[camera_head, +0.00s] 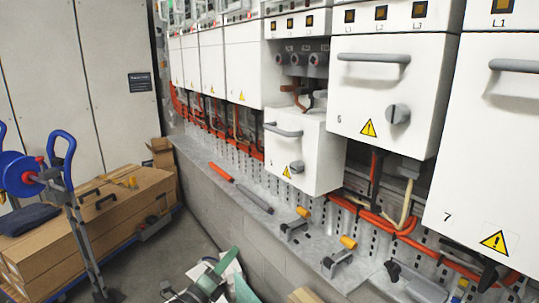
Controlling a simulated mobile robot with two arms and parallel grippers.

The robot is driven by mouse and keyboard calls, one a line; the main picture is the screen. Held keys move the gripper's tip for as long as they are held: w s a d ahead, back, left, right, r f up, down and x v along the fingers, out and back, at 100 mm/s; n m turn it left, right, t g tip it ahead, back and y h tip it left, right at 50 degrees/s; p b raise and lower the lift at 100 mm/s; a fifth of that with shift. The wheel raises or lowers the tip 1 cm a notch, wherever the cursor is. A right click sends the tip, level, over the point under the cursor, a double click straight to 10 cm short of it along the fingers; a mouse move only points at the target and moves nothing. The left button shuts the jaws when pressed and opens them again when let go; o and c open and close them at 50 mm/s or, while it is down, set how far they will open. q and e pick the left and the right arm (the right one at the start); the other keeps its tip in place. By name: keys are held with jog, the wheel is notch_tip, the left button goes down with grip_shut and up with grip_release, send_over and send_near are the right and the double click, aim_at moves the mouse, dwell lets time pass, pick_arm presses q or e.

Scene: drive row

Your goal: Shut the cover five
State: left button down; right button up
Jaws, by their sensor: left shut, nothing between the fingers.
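Cover five (310,150) is a white box-shaped cover with a grey bar handle, a grey knob and a yellow warning triangle. It sits lower than its neighbours and stands open. Above it, the exposed compartment shows grey round fittings (305,62) and cables. My right gripper is not in view.
Cover six (385,95) and cover seven (490,150) are shut on the right. Grey and orange tools (340,258) lie on the ledge (230,180) beneath. Some floor is clear between boxes and ledge.

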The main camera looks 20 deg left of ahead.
pick_arm(q)
notch_tip(320, 180, up, 10)
jog(key=d+m+t+h, duration=0.1)
jog(key=d+m+h, duration=0.15)
jog(key=m, duration=0.25)
jog(key=m+g+h, duration=0.1)
jog(key=m+h, duration=0.7)
jog(key=m, duration=0.3)
send_near(296, 147)
notch_tip(296, 147, up, 7)
jog(key=w+p, duration=0.2)
jog(key=p, duration=0.3)
jog(key=shift+w+f, duration=0.25)
jog(key=shift+w, duration=0.1)
jog(key=shift+a, duration=0.1)
